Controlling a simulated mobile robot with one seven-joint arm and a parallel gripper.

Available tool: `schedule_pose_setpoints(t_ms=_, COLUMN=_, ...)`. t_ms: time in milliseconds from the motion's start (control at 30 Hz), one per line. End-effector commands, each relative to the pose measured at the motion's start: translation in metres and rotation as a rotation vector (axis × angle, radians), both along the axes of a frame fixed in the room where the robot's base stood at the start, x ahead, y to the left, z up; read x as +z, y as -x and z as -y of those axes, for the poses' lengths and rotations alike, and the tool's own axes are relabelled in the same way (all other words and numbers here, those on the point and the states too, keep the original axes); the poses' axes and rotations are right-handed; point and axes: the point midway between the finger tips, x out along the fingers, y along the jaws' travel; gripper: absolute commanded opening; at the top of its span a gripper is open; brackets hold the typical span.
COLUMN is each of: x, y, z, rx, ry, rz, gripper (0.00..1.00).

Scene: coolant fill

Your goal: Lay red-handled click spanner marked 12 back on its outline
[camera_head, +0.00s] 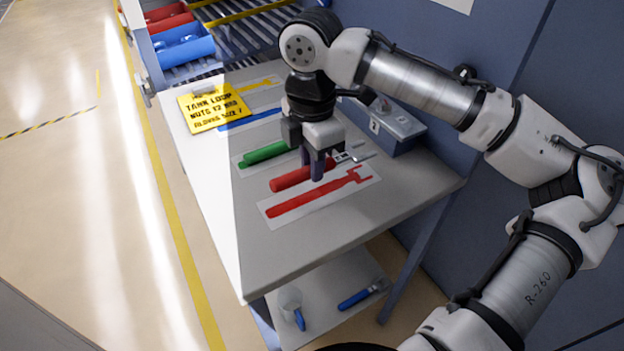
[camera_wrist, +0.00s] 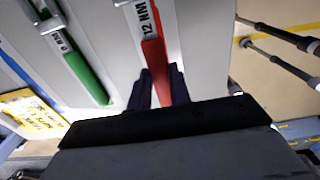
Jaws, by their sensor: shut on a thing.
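The red-handled spanner (camera_head: 290,179) is between the fingers of my gripper (camera_head: 318,172), which is shut on its handle. In the wrist view the red spanner (camera_wrist: 154,70) shows a white label reading 12 NM, and its handle runs down between the fingers. The red outline (camera_head: 305,197) is printed on a white card on the bench top and is bare. The held spanner is roughly parallel to this outline, on the side toward the green spanner (camera_head: 265,153). I cannot tell whether the spanner touches the bench or hangs just above it.
A yellow sign (camera_head: 213,108) lies at the bench's far left. Blue (camera_head: 250,120) and yellow (camera_head: 258,86) outlines lie further back. A grey metal box (camera_head: 395,125) stands at the back right. The lower shelf holds a blue-handled tool (camera_head: 355,298) and a cup-like item (camera_head: 290,299).

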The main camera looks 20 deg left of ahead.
Motion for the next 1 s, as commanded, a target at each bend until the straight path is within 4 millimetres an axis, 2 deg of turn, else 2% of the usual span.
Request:
schedule_pose_setpoints(t_ms=433, x=-0.049, y=0.000, z=0.000, rx=-0.001, ry=0.000, rz=0.001, gripper=0.00)
schedule_pose_setpoints(t_ms=833, x=-0.055, y=0.000, z=0.000, rx=-0.001, ry=-0.001, rz=0.000, gripper=0.00)
schedule_pose_setpoints(t_ms=867, x=-0.055, y=0.000, z=0.000, rx=-0.001, ry=0.000, rz=0.000, gripper=0.21)
schedule_pose_setpoints(t_ms=1000, x=-0.054, y=0.000, z=0.000, rx=-0.001, ry=-0.001, rz=0.001, gripper=0.39)
